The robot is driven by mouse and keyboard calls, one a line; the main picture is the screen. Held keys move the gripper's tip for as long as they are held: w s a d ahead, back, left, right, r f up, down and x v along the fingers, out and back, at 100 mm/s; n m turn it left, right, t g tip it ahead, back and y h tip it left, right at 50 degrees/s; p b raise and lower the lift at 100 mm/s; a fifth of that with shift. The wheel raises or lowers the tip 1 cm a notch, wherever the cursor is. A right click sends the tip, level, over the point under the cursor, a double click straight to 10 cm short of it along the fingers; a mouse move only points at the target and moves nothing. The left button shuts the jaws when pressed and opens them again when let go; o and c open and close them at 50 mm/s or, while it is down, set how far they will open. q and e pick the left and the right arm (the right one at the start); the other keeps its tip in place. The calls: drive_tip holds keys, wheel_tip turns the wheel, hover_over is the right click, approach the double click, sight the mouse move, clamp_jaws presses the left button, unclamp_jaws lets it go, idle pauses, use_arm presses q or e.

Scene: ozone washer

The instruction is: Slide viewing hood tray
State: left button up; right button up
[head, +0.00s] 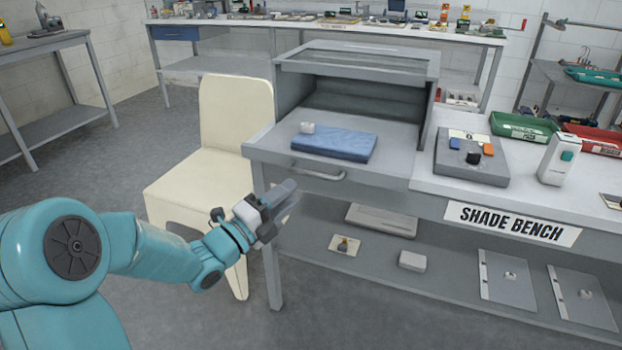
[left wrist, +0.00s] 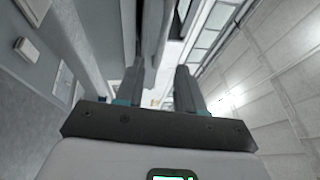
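The grey viewing hood (head: 355,62) stands on the bench with an open front. Its grey tray (head: 272,140) sticks out below the opening, with a bar handle (head: 318,173) on its front face. My left gripper (head: 287,191) is in front of the tray's front face, below and left of the handle. In the left wrist view its two fingers (left wrist: 160,85) are apart, with a grey edge beyond them. I cannot tell whether they touch the handle. My right gripper is not in view.
A cream chair (head: 215,140) stands left of the bench, close behind my left arm. Right of the tray are a grey control box (head: 472,157) and a white handheld device (head: 557,160). The lower shelf (head: 390,262) holds several small items. Floor at the left is clear.

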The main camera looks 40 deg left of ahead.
sight(314, 176)
use_arm(q)
drive_tip(key=x, duration=0.7)
drive_tip(key=shift+w+d, duration=0.1)
drive_tip(key=shift+w, duration=0.05)
drive_tip(key=shift+c, duration=0.3)
clamp_jaws()
